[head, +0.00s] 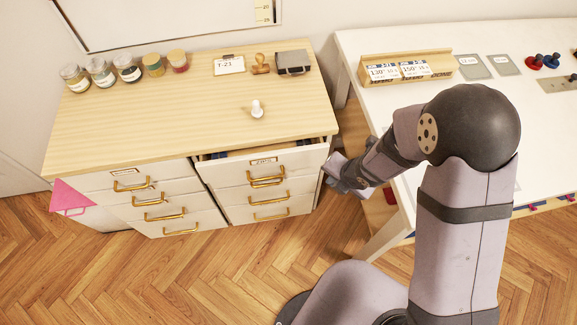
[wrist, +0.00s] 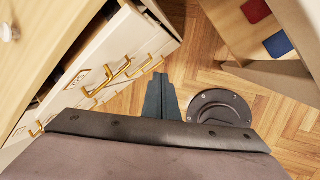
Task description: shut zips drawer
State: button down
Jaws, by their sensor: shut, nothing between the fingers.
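The zips drawer (head: 230,173) is the top drawer of the right column in a white cabinet with a wooden top. It stands partly pulled out, and a dark gap with something blue inside shows behind its front. Its brass handle (head: 266,178) and small label are on the front. In the wrist view, drawer fronts with brass handles (wrist: 121,68) run along the left. My gripper (head: 336,184) is just right of the cabinet's drawers, apart from the zips handle. In the wrist view my gripper (wrist: 160,78) is shut and empty, pointing at the floor beside the handles.
Jars (head: 127,69), a stamp (head: 261,64) and a white knob-like piece (head: 257,109) stand on the cabinet top. A pink triangle (head: 72,197) is at the cabinet's left. A white table (head: 400,110) stands close on the right. Wooden floor (head: 180,270) in front is clear.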

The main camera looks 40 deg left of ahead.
jog(key=s+a+r+m+g+y, duration=0.1)
jog(key=s+a+r+m+y, duration=0.1)
jog(key=m, duration=0.8)
jog(key=s+a+y, duration=0.1)
jog(key=s+a, duration=0.1)
jog(key=a, duration=0.1)
jog(key=shift+s+a+r+y, duration=0.25)
jog(key=shift+s+a+y, duration=0.05)
jog(key=shift+s+a, duration=0.05)
jog(key=shift+f, duration=0.1)
jog(key=x, duration=0.3)
jog(key=p+x, duration=0.1)
jog(key=x, duration=0.3)
jog(key=w+a+p+x, duration=0.1)
jog(key=x, duration=0.2)
jog(key=shift+a, duration=0.15)
jog(key=shift+w+a+p, duration=0.75)
